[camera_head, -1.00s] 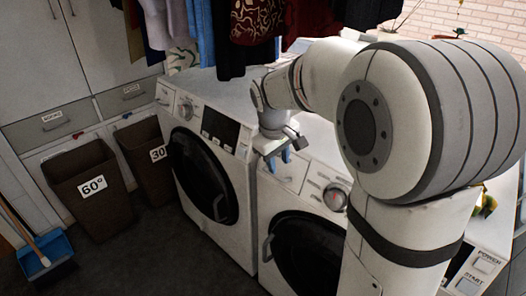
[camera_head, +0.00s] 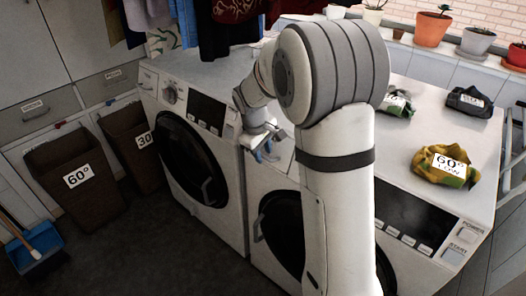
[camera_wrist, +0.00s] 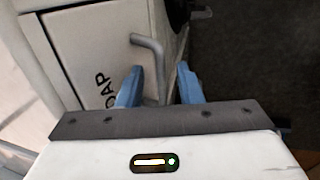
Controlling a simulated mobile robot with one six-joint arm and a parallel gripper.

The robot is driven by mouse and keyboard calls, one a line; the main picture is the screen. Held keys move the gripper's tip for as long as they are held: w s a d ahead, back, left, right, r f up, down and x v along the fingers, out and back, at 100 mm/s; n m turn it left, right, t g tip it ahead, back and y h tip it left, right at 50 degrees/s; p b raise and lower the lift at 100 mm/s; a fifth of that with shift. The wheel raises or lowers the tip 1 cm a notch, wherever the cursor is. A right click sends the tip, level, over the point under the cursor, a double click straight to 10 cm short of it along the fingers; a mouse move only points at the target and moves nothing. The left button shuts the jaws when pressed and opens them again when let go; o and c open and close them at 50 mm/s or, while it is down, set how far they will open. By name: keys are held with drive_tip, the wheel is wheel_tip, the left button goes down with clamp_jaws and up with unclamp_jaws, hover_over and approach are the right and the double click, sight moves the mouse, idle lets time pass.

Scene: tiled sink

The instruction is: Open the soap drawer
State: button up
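The soap drawer (camera_wrist: 95,45) shows in the wrist view as a white front panel with a dark label, of which "OAP" can be read. Its grey bent handle (camera_wrist: 150,70) sticks out between my two blue fingertips. In the head view my gripper (camera_head: 264,150) is at the upper left front of the right washing machine (camera_head: 268,203). My arm hides much of that machine and most of the drawer.
A second washing machine (camera_head: 187,130) stands to the left, with clothes (camera_head: 225,30) hanging above. Baskets marked 60° (camera_head: 75,175) and 30 (camera_head: 128,140) stand at the left. A yellow-green cloth bundle (camera_head: 445,167) lies on the right machine top. Dark floor is free in front.

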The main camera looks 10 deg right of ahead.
drive_tip(key=shift+c, duration=0.3)
clamp_jaws()
idle(0.3)
